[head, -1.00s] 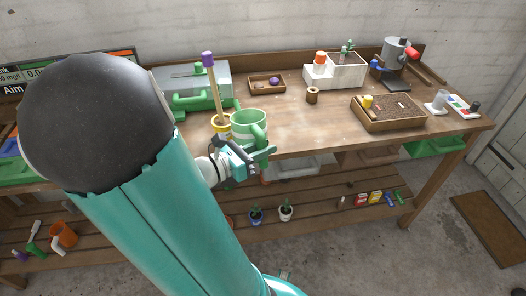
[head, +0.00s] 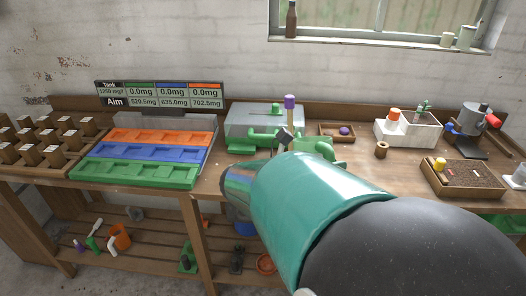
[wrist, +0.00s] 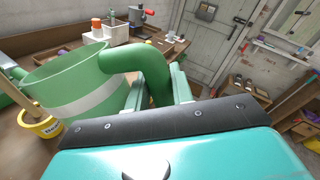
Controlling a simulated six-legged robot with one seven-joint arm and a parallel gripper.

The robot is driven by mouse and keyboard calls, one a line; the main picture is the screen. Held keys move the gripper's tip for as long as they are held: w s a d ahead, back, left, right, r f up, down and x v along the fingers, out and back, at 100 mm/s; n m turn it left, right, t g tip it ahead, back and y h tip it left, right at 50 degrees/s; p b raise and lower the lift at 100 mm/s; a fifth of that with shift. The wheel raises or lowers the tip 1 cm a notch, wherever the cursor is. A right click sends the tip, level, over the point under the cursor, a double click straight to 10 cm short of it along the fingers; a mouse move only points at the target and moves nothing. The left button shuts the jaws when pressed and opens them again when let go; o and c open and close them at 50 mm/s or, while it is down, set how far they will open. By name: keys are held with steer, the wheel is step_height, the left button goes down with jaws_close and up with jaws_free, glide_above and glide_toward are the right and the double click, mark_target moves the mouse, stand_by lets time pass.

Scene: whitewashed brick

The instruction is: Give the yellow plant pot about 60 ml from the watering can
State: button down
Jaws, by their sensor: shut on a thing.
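The green watering can (wrist: 78,98) with a pale band fills the left of the wrist view. My gripper (wrist: 158,88) is shut on its curved handle. The can also shows in the head view (head: 314,147), partly behind my arm, above the bench. I cannot tell whether it is tilted. No water flow shows.
A grey box (head: 250,118) stands behind, with a green piece in front. Orange, blue and green trays (head: 150,155) lie left, under a display board (head: 160,94). A small wooden tray (head: 337,131), a white planter (head: 408,130) and a soil tray (head: 465,180) stand right.

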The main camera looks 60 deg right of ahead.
mark_target(321, 142)
steer(key=shift+w+d+r+n, duration=0.2)
steer(key=shift+r+n, duration=0.15)
steer(key=shift+n, duration=0.05)
steer(key=shift+w+d+r+n, duration=0.15)
steer(key=shift+d+r+n, duration=0.05)
steer(key=shift+r+n, duration=0.2)
steer(key=shift+w+d+r+n+y, duration=0.4)
steer(key=shift+w+d+n, duration=0.1)
steer(key=shift+n, duration=0.3)
steer(key=shift+w+d+r+n+y, duration=0.15)
steer(key=shift+w+d+r+n, duration=0.15)
steer(key=shift+w+d+n, duration=0.35)
steer(key=shift+w+d+r+n+y, duration=0.15)
steer(key=shift+w+d+r+n, duration=0.15)
steer(key=shift+w+d+n, duration=0.25)
steer(key=shift+s, duration=0.15)
steer(key=shift+w+d+r+n+g+y, duration=0.4)
steer(key=shift+w+d+r+n, duration=0.8)
steer(key=shift+w+d+r, duration=0.45)
stand_by(3.4)
